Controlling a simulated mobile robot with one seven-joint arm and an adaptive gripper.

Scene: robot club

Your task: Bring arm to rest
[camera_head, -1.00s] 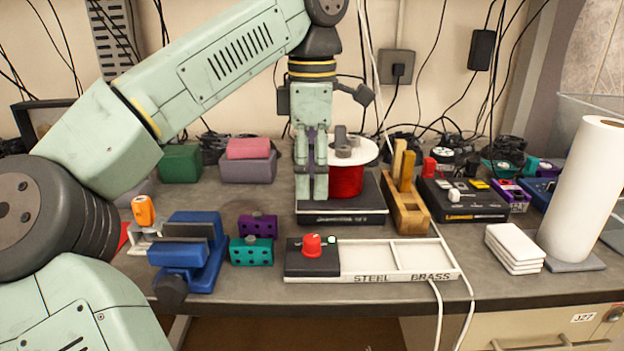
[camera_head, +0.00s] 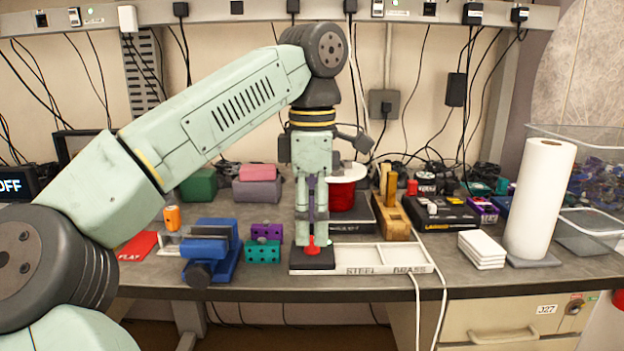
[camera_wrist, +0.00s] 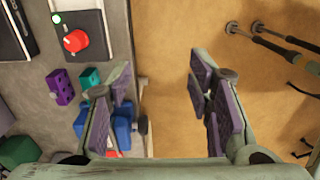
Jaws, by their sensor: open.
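My gripper (camera_head: 312,230) hangs fingers down at the end of my raised arm, in the middle of the head view. It overlaps the red knob (camera_head: 311,245) on the dark panel of the white STEEL/BRASS tray (camera_head: 378,268) there. In the wrist view my gripper (camera_wrist: 160,88) is open, with nothing between its purple-padded fingers. That view shows the table's front edge and brown floor below the fingers. The red knob (camera_wrist: 75,41) lies off to the upper left, apart from the fingers.
A blue vise (camera_head: 212,250) and purple and teal blocks (camera_head: 263,250) stand left of the tray. A red reel (camera_head: 342,195), wooden block (camera_head: 391,217), white tiles (camera_head: 482,249) and paper roll (camera_head: 540,200) stand behind and right. Cables hang over the front edge.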

